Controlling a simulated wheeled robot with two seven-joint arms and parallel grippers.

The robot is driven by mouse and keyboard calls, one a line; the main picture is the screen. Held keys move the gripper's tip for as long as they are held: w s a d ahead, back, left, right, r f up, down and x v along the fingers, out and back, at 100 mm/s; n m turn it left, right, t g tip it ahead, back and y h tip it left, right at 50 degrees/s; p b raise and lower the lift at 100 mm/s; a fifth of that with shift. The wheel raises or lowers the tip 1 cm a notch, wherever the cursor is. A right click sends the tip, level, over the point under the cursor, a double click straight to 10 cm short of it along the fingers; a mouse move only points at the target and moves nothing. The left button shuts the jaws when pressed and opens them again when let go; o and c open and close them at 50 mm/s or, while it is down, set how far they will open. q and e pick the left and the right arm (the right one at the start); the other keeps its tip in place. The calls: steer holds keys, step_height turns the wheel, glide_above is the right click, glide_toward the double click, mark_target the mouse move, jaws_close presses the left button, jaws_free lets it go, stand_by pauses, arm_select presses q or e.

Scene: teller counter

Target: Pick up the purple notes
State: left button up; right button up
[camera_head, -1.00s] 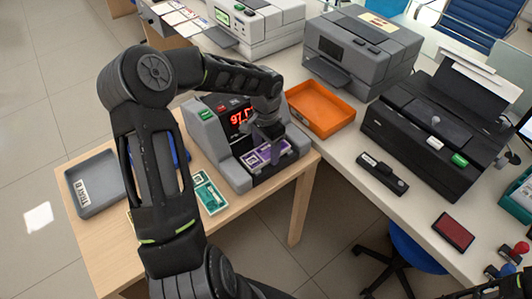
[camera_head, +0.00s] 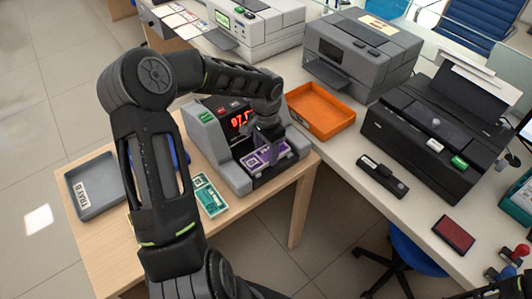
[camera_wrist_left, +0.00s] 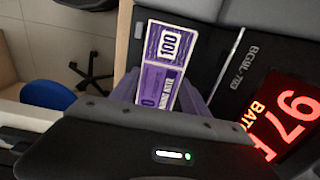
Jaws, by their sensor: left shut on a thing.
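The purple notes (camera_head: 256,161) lie at the front tray of the grey counting machine (camera_head: 233,176) on the wooden table. They show close up in the left wrist view (camera_wrist_left: 166,45), with "100" printed at one end. My left gripper (camera_head: 268,142) reaches down over the tray and is shut on the purple notes. In the left wrist view, its fingers (camera_wrist_left: 165,100) are at the near part of the notes and partly hidden by the gripper body. My right gripper is not clearly in view; only a dark part shows at the lower right corner.
A green note stack (camera_head: 208,194) lies left of the machine. A grey tray (camera_head: 84,211) stands at the table's left, an orange tray (camera_head: 338,127) on the counter behind. Printers (camera_head: 362,48) and a black device (camera_head: 378,176) occupy the white counter.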

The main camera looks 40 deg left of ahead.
mark_target(266, 154)
arm_select(q)
step_height(266, 154, up, 10)
steer(key=b, duration=0.1)
stand_by(0.4)
stand_by(0.4)
steer(key=w+d+f+n, duration=0.1)
steer(key=w+d, duration=0.1)
steer(key=d, duration=0.6)
steer(key=w+d+n, duration=0.2)
steer(key=d, duration=0.7)
steer(key=shift+d+f, duration=0.15)
steer(key=shift+f, duration=0.25)
